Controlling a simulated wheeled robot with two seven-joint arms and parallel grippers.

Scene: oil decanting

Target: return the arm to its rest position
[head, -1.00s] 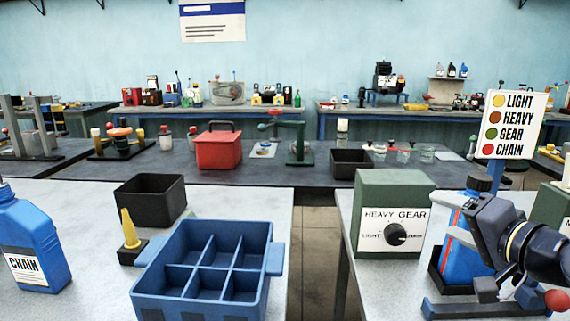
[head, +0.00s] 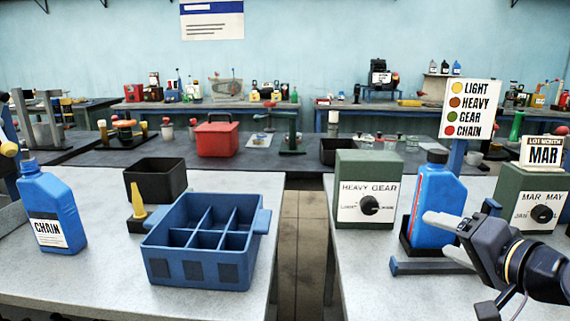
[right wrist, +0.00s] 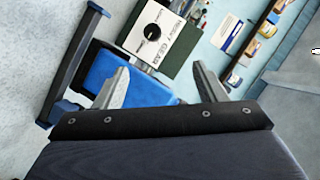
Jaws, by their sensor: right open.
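My right gripper (head: 448,238) is in front of the blue bottle (head: 436,207) on the right table. In the right wrist view the open fingers (right wrist: 163,88) show, with the blue bottle (right wrist: 125,72) beyond the left finger. The bottle stands upright in a dark holder (head: 408,240). I cannot tell from these views whether a finger touches the bottle. My left gripper is not in view.
A HEAVY GEAR dial box (head: 365,165) stands left of the bottle, a MAR MAY box (head: 520,180) right. The left table holds a blue divided crate (head: 200,272), a CHAIN bottle (head: 55,210) and a black bin (head: 150,182). A gap (head: 300,240) separates the tables.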

